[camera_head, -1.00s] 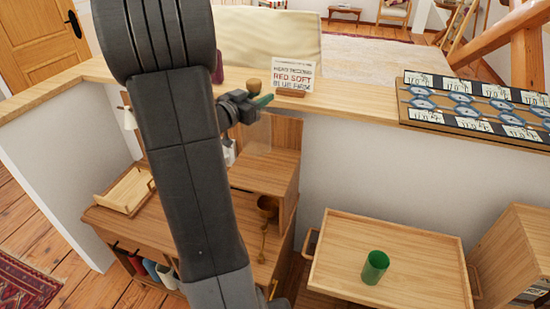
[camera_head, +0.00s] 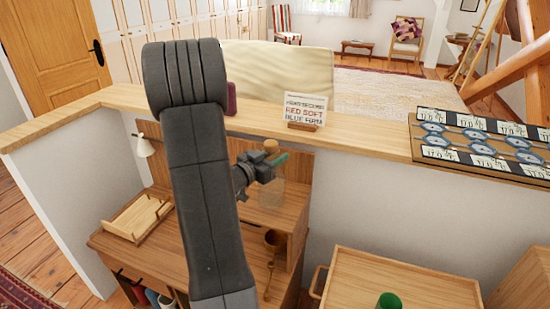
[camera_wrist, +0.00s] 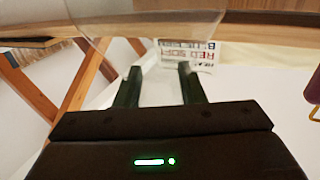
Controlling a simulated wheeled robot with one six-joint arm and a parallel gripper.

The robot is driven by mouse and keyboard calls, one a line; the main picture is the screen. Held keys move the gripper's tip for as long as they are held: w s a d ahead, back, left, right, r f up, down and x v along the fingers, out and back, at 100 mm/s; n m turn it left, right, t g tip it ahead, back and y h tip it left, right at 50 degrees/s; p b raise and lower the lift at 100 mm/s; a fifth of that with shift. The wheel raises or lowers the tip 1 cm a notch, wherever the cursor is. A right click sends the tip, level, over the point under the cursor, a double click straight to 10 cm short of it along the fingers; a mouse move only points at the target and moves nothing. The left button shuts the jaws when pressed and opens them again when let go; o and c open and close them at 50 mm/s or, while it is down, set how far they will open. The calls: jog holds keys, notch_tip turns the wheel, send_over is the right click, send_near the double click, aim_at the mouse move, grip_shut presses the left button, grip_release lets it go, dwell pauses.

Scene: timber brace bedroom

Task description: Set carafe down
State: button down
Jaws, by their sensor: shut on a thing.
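The carafe (camera_head: 271,194) is a clear, see-through glass vessel with a round wooden stopper (camera_head: 271,146). It hangs upright from my gripper (camera_head: 277,161) in the head view, in front of the desk's wooden upper shelf unit. I cannot tell whether its base touches anything. In the wrist view my gripper's two dark green fingers (camera_wrist: 158,85) are apart, with the clear glass of the carafe (camera_wrist: 112,28) just beyond them. The glass edges there are faint.
A wooden ledge (camera_head: 355,136) runs behind, carrying a small sign (camera_head: 304,110) and a patterned board (camera_head: 482,141). A desk (camera_head: 150,246) with a wooden tray (camera_head: 138,217) stands below. A wooden tray table (camera_head: 345,280) with a green cup (camera_head: 388,301) is at lower right.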

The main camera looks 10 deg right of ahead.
aim_at(275, 146)
jog(key=shift+f, duration=0.25)
jog(key=c, duration=0.9)
grip_release()
jog(key=b+v, duration=0.1)
jog(key=v, duration=1.1)
jog(key=shift+s+b, duration=0.1)
jog(key=shift+b, duration=0.25)
jog(key=p+x, duration=0.1)
jog(key=x, duration=1.1)
jog(key=shift+p, duration=0.4)
notch_tip(275, 146, up, 3)
jog(key=shift+f, duration=0.1)
jog(key=shift+r, duration=0.5)
